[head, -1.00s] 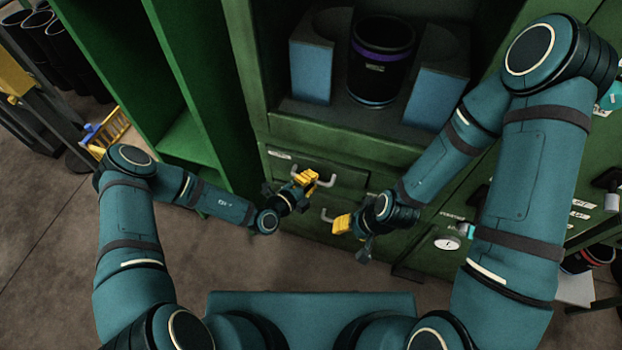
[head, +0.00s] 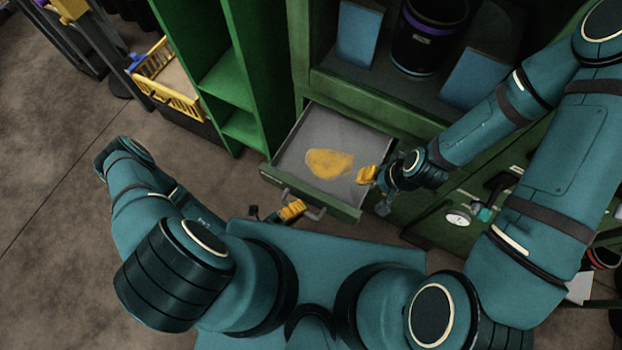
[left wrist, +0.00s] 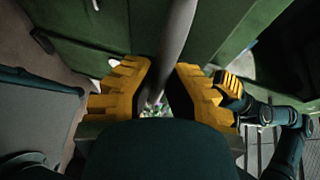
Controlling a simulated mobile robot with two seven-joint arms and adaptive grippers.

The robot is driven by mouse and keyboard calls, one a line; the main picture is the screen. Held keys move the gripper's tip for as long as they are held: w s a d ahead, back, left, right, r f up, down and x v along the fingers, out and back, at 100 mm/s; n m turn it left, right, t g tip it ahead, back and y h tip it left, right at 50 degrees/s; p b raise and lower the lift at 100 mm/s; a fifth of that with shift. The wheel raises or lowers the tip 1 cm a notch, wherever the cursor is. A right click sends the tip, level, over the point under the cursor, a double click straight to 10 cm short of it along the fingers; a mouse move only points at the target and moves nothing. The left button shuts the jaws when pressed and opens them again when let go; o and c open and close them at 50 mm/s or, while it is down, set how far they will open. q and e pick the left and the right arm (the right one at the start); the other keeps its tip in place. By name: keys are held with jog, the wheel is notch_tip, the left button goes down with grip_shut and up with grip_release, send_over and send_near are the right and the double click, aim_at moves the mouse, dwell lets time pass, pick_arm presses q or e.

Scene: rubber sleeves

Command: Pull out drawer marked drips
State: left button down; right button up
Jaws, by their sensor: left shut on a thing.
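A green drawer (head: 352,213) in the cabinet is pulled well out. Its grey inside shows a flat yellow-orange patch (head: 330,163). Any marking on its front is too small to read. My left gripper (head: 292,210) is at the drawer front, shut on the grey bar handle (head: 317,213). In the left wrist view the handle (left wrist: 176,42) runs between the yellow fingers (left wrist: 160,95). My right gripper (head: 372,188) hangs by the drawer's right side. Its finger gap is not clear, and I cannot tell whether it touches the drawer.
Above the drawer, a dark bucket with a purple band (head: 430,35) stands between blue blocks (head: 360,32) in the cabinet. A green shelf unit (head: 235,80) stands to the left, with a yellow basket (head: 170,90) beyond it. The floor at left is clear.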

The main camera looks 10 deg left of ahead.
pick_arm(q)
jog(key=s, duration=0.1)
jog(key=s+a, duration=0.1)
jog(key=s, duration=0.1)
jog(key=shift+s, duration=0.15)
jog(key=c, duration=1)
grip_release()
jog(key=v, duration=1.2)
